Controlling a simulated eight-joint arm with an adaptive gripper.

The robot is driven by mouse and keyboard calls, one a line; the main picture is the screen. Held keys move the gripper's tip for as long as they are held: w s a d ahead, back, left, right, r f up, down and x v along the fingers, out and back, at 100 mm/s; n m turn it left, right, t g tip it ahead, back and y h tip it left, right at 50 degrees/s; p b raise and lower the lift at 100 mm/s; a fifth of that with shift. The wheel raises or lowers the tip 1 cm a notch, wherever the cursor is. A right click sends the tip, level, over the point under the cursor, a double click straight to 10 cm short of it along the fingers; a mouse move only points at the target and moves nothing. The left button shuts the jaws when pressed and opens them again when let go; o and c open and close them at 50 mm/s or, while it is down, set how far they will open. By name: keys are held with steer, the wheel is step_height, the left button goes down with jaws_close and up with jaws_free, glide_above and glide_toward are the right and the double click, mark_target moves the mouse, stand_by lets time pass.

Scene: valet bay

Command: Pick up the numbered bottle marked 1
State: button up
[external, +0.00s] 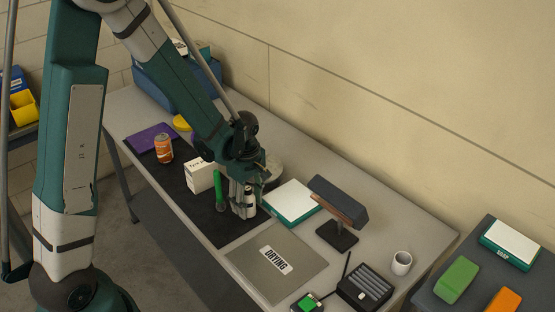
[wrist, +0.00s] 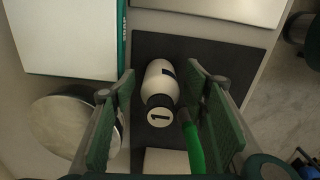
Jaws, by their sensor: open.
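The numbered bottle (wrist: 160,85) shows in the wrist view as a white body with a black neck and a round cap marked 1. It stands on the black mat (wrist: 145,48), between the two green finger pads of my gripper (wrist: 160,92). The fingers are open, with a gap on both sides of the bottle. In the external view my gripper (external: 243,192) points down at the mat, and its fingers hide most of the bottle.
A green-handled tool (wrist: 192,145) stands close beside the bottle, near the right finger. A round metal lid or dish (wrist: 70,125) lies to the left, and a white box (external: 200,175) stands nearby. The grey drying board (external: 300,265) is clear except for its label.

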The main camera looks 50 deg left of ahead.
mark_target(248, 188)
stand_by(0.4)
steer(key=c, duration=1.1)
steer(key=shift+o, duration=0.2)
steer(key=shift+r, duration=0.1)
steer(key=shift+r, duration=4.9)
